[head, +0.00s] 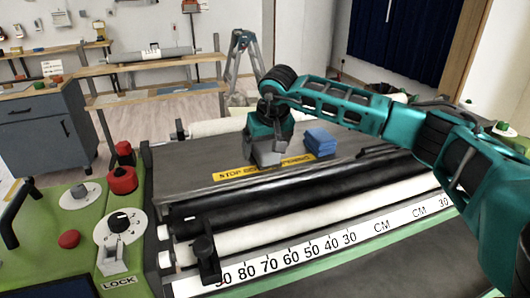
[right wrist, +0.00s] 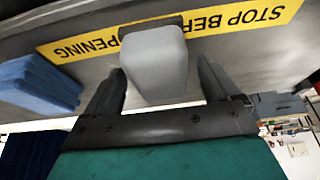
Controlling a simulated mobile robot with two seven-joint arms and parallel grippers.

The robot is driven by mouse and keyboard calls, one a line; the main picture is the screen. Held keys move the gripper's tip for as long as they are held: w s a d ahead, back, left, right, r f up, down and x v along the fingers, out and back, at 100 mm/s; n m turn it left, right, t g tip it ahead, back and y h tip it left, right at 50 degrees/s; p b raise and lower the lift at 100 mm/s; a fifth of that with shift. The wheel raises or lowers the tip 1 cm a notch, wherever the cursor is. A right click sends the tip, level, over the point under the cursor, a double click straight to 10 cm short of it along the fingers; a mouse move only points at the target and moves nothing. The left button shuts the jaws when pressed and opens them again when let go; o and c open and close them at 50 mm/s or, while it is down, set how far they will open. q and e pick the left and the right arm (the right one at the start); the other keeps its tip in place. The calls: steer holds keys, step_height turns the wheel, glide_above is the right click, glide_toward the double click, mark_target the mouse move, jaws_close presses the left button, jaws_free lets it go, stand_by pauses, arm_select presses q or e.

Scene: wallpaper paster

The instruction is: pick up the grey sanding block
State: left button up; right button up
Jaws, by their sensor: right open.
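The grey sanding block (right wrist: 155,68) sits on the dark machine top, over part of the yellow warning strip. In the right wrist view it lies between the two spread fingers of my right gripper (right wrist: 160,88), with a gap on each side. In the head view the block (head: 265,156) shows just below my right gripper (head: 268,146), which points down and hides part of it. The gripper is open and empty. My left gripper is not in view.
A stack of blue cloths or pads (head: 320,142) lies just right of the block. The yellow strip (head: 230,174) runs along the top. Black and white rollers (head: 300,192) lie in front. A green control panel (head: 90,215) with knobs stands at left.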

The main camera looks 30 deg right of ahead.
mark_target(265, 145)
steer(key=shift+f, duration=0.1)
steer(key=c, duration=1.1)
step_height(265, 145, up, 20)
steer(key=shift+r+p, duration=0.1)
steer(key=shift+p, duration=0.75)
